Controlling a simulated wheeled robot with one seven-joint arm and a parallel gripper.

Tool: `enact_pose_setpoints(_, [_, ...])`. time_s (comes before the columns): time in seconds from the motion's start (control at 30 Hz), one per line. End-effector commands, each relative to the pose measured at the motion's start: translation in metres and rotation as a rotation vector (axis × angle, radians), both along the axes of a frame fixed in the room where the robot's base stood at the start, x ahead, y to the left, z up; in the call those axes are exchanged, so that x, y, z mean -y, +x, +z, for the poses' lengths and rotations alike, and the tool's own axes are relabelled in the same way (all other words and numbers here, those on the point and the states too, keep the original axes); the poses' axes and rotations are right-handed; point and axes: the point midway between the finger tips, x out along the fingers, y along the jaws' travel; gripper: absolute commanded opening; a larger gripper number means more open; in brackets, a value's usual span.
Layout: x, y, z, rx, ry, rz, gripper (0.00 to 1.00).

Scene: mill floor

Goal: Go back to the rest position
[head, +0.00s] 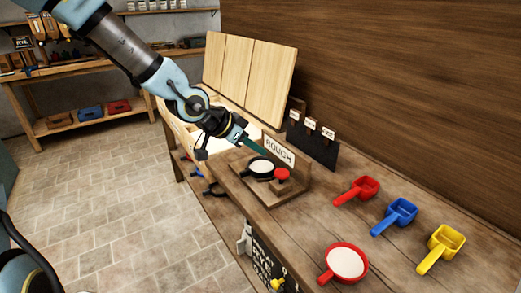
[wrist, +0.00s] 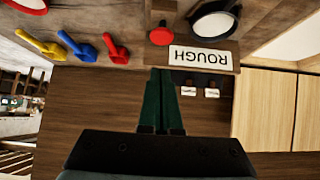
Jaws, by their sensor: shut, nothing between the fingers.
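My gripper (head: 262,150) is at the end of my blue and dark grey arm, reaching in from the upper left of the head view. Its green fingers are together with nothing between them, also seen in the wrist view (wrist: 164,100). In the head view the fingers are in front of the ROUGH sign (head: 280,152), close above the black pan (head: 261,168) with white contents. I cannot tell the exact gap. In the wrist view, which is upside down, the sign (wrist: 201,59) lies just beyond the fingertips to the right.
The pan and a red knob (head: 281,175) sit on a wooden stand on the bench. Red (head: 362,188), blue (head: 399,212) and yellow (head: 446,238) scoops lie to the right. A red pan with white contents (head: 346,263) is in front. The tiled floor (head: 90,200) at left is open.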

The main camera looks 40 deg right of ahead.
Motion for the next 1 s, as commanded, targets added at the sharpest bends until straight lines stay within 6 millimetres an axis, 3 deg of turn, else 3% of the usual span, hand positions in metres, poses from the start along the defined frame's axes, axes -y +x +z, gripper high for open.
enact_pose_setpoints(0.47, [0.000,0.000,0.000,0.000,0.000,0.000,0.00])
enact_pose_setpoints(0.57, [-0.008,0.006,-0.004,0.001,0.024,0.023,0.00])
enact_pose_setpoints(0.67, [-0.038,0.025,-0.014,-0.001,0.103,0.107,0.00])
enact_pose_setpoints(0.77, [-0.092,0.053,-0.026,-0.013,0.226,0.259,0.00])
enact_pose_setpoints(0.9, [-0.190,0.086,-0.029,-0.060,0.400,0.545,0.00])
enact_pose_setpoints(1.0, [-0.262,0.094,-0.021,-0.120,0.493,0.776,0.00])
